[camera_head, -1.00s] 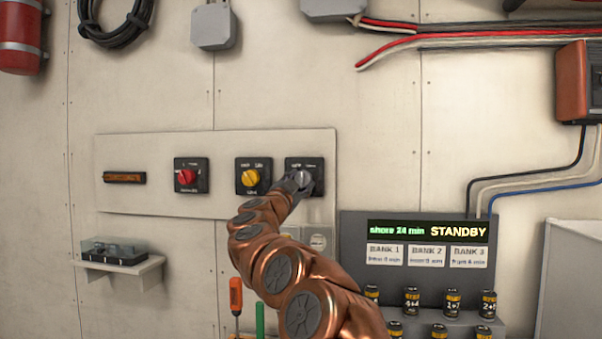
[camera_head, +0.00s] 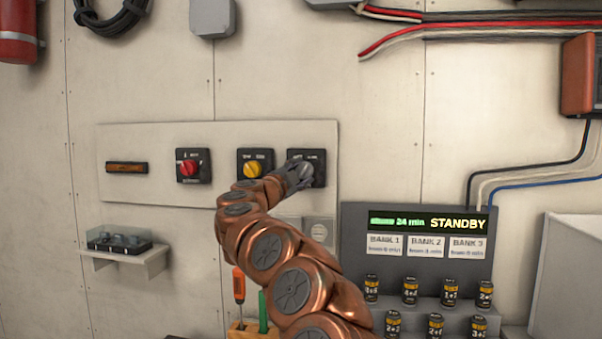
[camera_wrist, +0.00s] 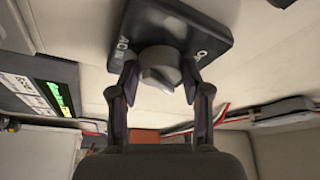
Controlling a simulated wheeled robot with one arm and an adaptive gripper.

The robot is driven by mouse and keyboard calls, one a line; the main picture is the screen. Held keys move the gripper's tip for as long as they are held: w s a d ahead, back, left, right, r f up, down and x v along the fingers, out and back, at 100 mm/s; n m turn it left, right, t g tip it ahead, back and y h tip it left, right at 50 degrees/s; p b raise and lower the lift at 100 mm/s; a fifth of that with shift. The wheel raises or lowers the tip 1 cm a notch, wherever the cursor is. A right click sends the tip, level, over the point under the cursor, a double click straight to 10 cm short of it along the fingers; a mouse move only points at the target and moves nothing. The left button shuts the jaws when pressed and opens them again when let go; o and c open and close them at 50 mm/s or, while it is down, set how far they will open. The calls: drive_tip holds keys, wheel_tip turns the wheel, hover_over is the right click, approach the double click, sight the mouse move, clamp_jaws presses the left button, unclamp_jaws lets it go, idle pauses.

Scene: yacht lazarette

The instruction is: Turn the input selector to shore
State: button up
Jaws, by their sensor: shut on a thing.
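A dark square selector with a grey knob (camera_head: 306,170) is the rightmost of three rotary switches on the pale wall panel. In the wrist view its dark plate (camera_wrist: 215,35) carries pale lettering that seems to read "AC IN" at left; the lettering at right is partly cut off. The grey knob (camera_wrist: 160,64) sits between my two fingertips. My gripper (camera_head: 298,177) is shut on this knob, coming in from the lower left. In the head view my fingers cover part of the knob, so its pointer direction cannot be told.
A red-knob switch (camera_head: 188,169) and a yellow-knob switch (camera_head: 252,169) sit to the left on the same panel (camera_head: 220,140). A grey unit with a display (camera_head: 428,223) reading "STANDBY" stands at lower right with several small cylinders. A small shelf (camera_head: 125,257) is at left.

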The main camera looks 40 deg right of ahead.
drive_tip(key=shift+w, duration=0.1)
drive_tip(key=o, duration=1.2)
drive_tip(key=shift+c, duration=0.2)
drive_tip(key=v, duration=1.2)
drive_tip(key=shift+r, duration=0.1)
